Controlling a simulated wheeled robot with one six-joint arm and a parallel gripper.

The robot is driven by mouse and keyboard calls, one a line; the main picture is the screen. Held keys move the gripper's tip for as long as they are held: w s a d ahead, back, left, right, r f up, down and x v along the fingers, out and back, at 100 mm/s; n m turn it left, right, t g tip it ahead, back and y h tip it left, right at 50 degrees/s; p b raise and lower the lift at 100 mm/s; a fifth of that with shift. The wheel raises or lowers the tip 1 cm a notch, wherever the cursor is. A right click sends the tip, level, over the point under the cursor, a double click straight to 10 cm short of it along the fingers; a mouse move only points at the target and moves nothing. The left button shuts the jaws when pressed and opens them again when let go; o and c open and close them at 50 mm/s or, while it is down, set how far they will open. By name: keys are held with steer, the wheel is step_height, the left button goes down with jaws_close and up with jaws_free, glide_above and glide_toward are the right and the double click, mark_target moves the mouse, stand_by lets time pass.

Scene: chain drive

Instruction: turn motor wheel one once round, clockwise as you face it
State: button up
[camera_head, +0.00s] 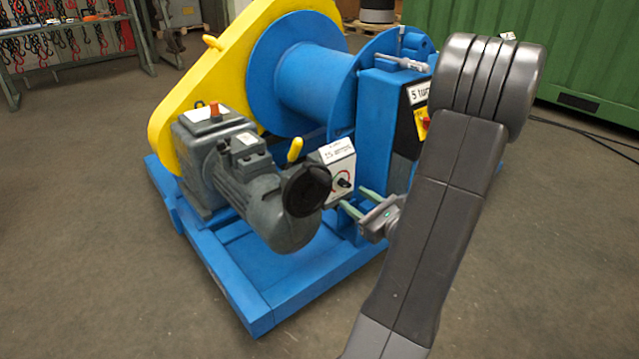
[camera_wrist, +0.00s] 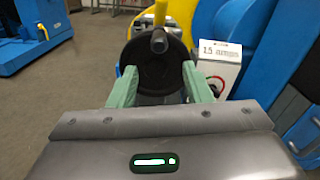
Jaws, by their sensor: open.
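The motor wheel (camera_head: 306,190) is a black disc on the end of the grey motor (camera_head: 238,170), with a yellow handle (camera_head: 295,149) standing up at its top. My gripper (camera_head: 356,202) is open and empty, to the right of the wheel in the head view. In the wrist view its two green fingers (camera_wrist: 160,84) stand either side of the wheel's lower part, apart from the handle. I cannot tell whether they touch the wheel.
A white box (camera_head: 336,168) with a knob and a label stands just right of the wheel. The blue drum (camera_head: 300,75), yellow guard (camera_head: 215,80) and blue base frame (camera_head: 255,300) surround the motor. The floor in front is clear.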

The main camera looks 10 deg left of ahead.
mark_target(323, 178)
steer(key=b+x, duration=0.2)
steer(key=x, duration=1)
steer(key=shift+w+a, duration=0.2)
steer(key=shift+a, duration=0.1)
jaws_close()
